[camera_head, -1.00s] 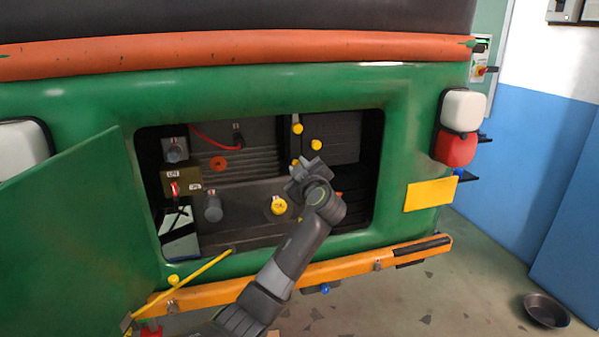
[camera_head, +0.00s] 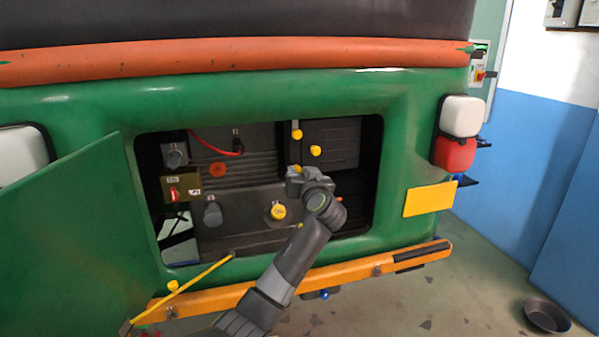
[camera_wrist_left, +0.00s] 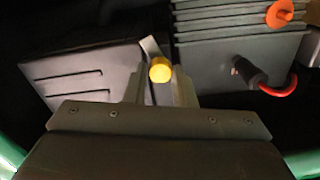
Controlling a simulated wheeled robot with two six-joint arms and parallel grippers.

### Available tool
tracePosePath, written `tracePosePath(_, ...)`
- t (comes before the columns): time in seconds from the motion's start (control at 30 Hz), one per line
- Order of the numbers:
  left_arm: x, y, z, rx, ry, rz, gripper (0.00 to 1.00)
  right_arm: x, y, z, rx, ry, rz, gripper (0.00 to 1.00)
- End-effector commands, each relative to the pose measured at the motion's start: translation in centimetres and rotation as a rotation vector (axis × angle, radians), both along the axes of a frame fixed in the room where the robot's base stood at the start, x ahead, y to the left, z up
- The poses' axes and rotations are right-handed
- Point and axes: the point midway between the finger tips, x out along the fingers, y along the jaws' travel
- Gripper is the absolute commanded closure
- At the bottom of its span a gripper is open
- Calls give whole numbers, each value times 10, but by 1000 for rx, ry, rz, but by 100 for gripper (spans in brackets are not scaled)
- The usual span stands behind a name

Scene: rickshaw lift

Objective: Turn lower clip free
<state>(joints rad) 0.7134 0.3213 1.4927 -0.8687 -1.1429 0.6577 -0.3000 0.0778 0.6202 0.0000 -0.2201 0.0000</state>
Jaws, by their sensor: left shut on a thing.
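The lower clip (camera_wrist_left: 160,70) shows in the left wrist view as a yellow knob with a pale metal strip, beside the dark ribbed box cover (camera_wrist_left: 85,75). My left gripper (camera_wrist_left: 160,88) has its two fingers on either side of the knob and is shut on it. In the head view my left gripper (camera_head: 297,174) reaches into the open engine bay and hides most of the lower clip. Above it, an upper yellow clip (camera_head: 297,131) and a yellow knob (camera_head: 316,151) on the cover are in plain sight. My right gripper is not in view.
The green bay frame (camera_head: 258,100) surrounds the opening, with the open door (camera_head: 70,240) at left. A yellow-capped filler (camera_head: 278,211), a red cable (camera_head: 213,143) and an orange cap (camera_head: 218,169) sit near my arm. The orange bumper (camera_head: 345,270) runs below.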

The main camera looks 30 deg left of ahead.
Motion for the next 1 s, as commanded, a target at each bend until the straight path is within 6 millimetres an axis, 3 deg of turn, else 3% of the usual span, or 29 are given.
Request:
tracePosePath(0.43, 1, -1, 0, 192, 230, 0, 100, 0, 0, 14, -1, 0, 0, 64)
tracePosePath(1.0, 0, -1, -2, 245, 290, -1, 100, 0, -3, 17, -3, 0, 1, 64)
